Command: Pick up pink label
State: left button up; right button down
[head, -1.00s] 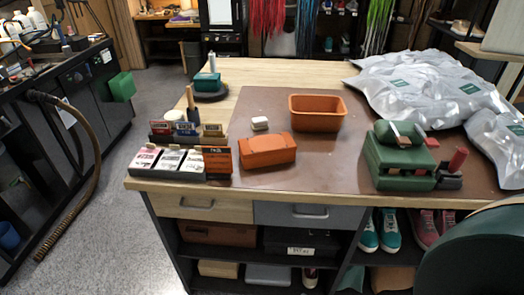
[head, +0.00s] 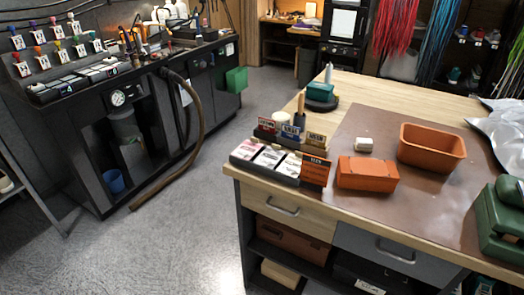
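The pink label (head: 247,149) lies in the leftmost slot of a black label tray (head: 283,180) at the near left corner of the wooden worktable. It looks like part of a small stack with a pinkish print. White-and-dark labels (head: 268,157) lie in the slots to its right, and an orange sign stands at the tray's right end. Neither of my grippers is in view.
Behind the tray stands a rack of small signs (head: 290,133). An orange block (head: 367,174), an orange bin (head: 431,147) and a green device (head: 503,222) are on the table to the right. Grey floor (head: 185,210) is free between the table and the black bench (head: 130,75).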

aim_at(248, 148)
jog(key=z, duration=0.6)
jog(key=i+j+z, duration=0.25)
jog(key=j+z, duration=0.3)
jog(key=i+j+z, duration=0.1)
jog(key=j+z, duration=0.15)
jog(key=j, duration=0.15)
jog(key=i+j, duration=0.1)
jog(key=j, duration=0.45)
jog(key=j+z, duration=0.15)
jog(key=j, duration=0.35)
jog(key=k, duration=0.1)
jog(key=i+j, duration=0.2)
jog(key=j, duration=0.1)
